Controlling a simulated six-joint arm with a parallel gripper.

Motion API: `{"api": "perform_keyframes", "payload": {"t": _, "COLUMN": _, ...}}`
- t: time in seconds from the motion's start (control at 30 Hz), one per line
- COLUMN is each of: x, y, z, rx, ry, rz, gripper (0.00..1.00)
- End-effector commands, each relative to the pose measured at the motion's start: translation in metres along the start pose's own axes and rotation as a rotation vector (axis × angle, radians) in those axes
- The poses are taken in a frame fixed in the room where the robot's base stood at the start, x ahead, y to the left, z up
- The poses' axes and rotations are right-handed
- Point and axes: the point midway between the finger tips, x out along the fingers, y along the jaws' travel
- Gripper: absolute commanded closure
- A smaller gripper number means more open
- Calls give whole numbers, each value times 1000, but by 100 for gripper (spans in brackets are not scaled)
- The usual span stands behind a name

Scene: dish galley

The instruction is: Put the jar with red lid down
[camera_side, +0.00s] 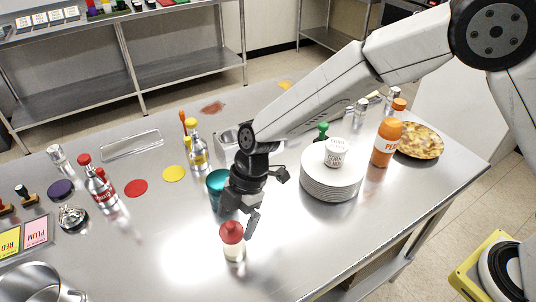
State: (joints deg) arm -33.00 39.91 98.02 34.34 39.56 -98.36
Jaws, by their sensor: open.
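The jar with red lid (233,243) stands upright on the steel table near its front edge. Its lid is red and its body is pale. My gripper (238,222) is open just above and behind the jar, with its fingers pointing down near the lid. One finger hangs to the right of the lid. I cannot tell whether any finger touches the jar.
A teal cup (217,186) stands behind my gripper. A stack of white plates (331,184) with a white tub (336,152) on top is to the right, beside an orange bottle (385,145). Red-capped bottle (100,187) stands left. The table is clear around the jar.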

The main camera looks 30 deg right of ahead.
Motion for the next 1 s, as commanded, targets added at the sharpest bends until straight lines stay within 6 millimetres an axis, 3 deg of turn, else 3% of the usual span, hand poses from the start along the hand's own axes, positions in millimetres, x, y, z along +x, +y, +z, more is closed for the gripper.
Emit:
{"api": "perform_keyframes", "payload": {"t": 0.3, "x": -52, "y": 1, "z": 0, "rx": 0, "ry": 2, "rz": 3, "gripper": 0}}
{"api": "perform_keyframes", "payload": {"t": 0.5, "x": -75, "y": 0, "z": 0, "rx": 0, "ry": 2, "rz": 1, "gripper": 0}}
{"api": "perform_keyframes", "payload": {"t": 1.0, "x": -84, "y": 0, "z": 0, "rx": 0, "ry": 1, "rz": -1, "gripper": 0}}
